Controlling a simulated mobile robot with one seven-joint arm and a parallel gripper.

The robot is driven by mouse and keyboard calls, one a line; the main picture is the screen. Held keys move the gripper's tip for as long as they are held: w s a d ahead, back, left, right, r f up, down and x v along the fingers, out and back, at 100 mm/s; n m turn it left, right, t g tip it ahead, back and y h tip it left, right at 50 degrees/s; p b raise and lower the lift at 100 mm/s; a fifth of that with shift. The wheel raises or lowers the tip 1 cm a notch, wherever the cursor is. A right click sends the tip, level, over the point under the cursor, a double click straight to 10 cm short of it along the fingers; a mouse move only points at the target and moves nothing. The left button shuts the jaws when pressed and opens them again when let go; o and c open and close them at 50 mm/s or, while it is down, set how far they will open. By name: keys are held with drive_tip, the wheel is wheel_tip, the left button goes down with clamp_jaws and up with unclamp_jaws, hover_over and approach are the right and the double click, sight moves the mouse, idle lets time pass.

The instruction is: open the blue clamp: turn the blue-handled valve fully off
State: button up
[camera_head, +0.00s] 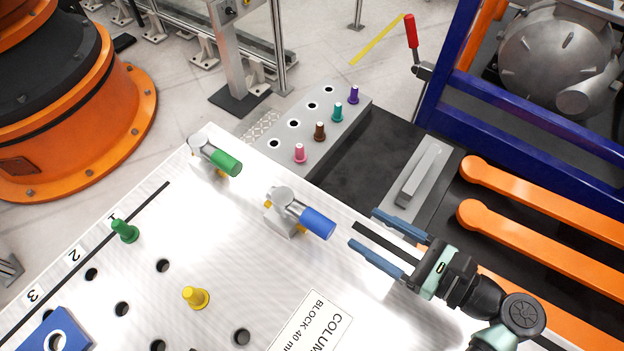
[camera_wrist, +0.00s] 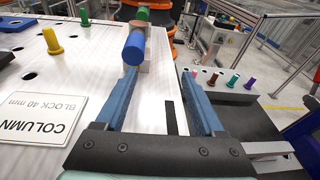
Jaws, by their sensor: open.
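The blue-handled valve (camera_head: 317,223) stands near the right edge of the white plate (camera_head: 255,285). Its blue handle points toward the lower right from a grey metal body with yellow parts. In the wrist view the blue handle (camera_wrist: 134,49) shows beyond the left finger, with its body behind it. My gripper (camera_head: 360,229) is to the right of the handle, apart from it, with two blue fingers open and nothing between them. In the wrist view the gripper (camera_wrist: 170,85) spans the plate's edge. A similar green-handled valve (camera_head: 228,163) stands further back on the plate.
A grey block (camera_head: 345,118) holding pink, brown, teal and purple pegs stands behind the plate. Green (camera_head: 124,231) and yellow (camera_head: 195,297) pegs stand on the plate among holes. A blue frame (camera_head: 500,135) with a red lever (camera_head: 411,31) and orange bars (camera_head: 540,245) lie right.

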sight(312, 220)
drive_tip(key=s+m, duration=0.1)
drive_tip(key=s+m+y, duration=0.1)
drive_tip(key=s+f, duration=0.1)
drive_tip(key=s, duration=0.1)
drive_tip(key=shift+s+a+m+t+y, duration=0.1)
drive_tip(key=shift+m+t+y, duration=0.3)
drive_tip(key=shift+s+a+r, duration=0.15)
drive_tip(key=shift+s+a, duration=0.05)
drive_tip(key=shift+s, duration=0.05)
drive_tip(key=p+x, duration=0.3)
drive_tip(key=x, duration=0.9)
drive_tip(key=shift+w+a+r, duration=0.1)
drive_tip(key=shift+w+a, duration=0.1)
drive_tip(key=shift+a, duration=0.05)
clamp_jaws()
